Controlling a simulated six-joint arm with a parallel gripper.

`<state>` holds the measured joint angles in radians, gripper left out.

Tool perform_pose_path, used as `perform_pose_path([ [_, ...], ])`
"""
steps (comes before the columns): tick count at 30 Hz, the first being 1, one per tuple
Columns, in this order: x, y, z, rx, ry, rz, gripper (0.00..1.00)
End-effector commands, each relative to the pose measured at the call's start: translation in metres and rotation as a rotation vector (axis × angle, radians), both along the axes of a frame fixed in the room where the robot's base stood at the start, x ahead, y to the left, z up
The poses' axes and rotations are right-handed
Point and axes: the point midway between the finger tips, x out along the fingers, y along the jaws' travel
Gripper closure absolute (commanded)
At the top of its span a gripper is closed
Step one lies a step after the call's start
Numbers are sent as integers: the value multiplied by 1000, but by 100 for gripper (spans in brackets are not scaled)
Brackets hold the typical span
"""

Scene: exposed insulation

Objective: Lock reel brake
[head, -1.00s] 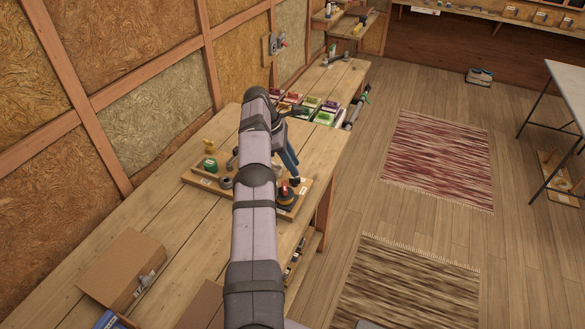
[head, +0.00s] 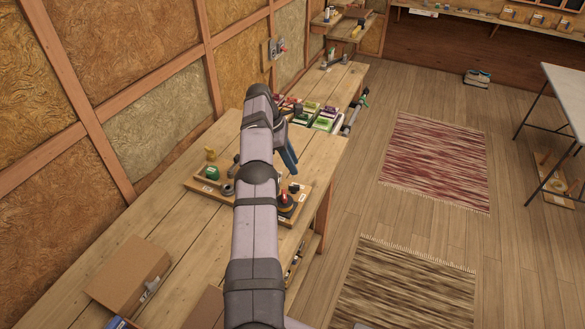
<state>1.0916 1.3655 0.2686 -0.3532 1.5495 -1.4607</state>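My arm reaches forward over the wooden bench (head: 175,225). Its dark end with a blue part, apparently my gripper (head: 288,158), shows just right of the arm, above the far side of a wooden board (head: 228,196). The fingertips are too small and too hidden to tell whether they are open or hold anything. On the board's right side stands a small dark round piece with red and yellow (head: 286,203); I cannot tell whether it is the reel or its brake. A green piece (head: 211,172) and a grey ring-like piece (head: 227,189) sit on the board's left. My arm hides the board's middle.
Red, purple and green packs (head: 318,118) lie farther along the bench, with a rod-like tool (head: 354,115) at its right edge. A switch box (head: 274,48) is on the wall. A cardboard box (head: 130,275) sits near left.

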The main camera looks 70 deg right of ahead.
Motion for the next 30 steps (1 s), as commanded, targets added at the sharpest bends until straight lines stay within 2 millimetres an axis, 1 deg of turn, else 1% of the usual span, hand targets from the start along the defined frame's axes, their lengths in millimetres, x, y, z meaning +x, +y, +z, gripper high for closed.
perform_pose_path([
  [1,-4,-1,-8,16,-32,-9,70],
  [6,-8,-2,-25,87,-194,-11,70],
  [9,-8,-3,-28,112,-277,-8,70],
  [12,-7,-4,-28,124,-324,-3,70],
  [17,-6,-4,-28,128,-334,-1,70],
  [20,-6,-4,-35,128,-333,-1,70],
  [30,-7,-3,-72,131,-331,-2,70],
])
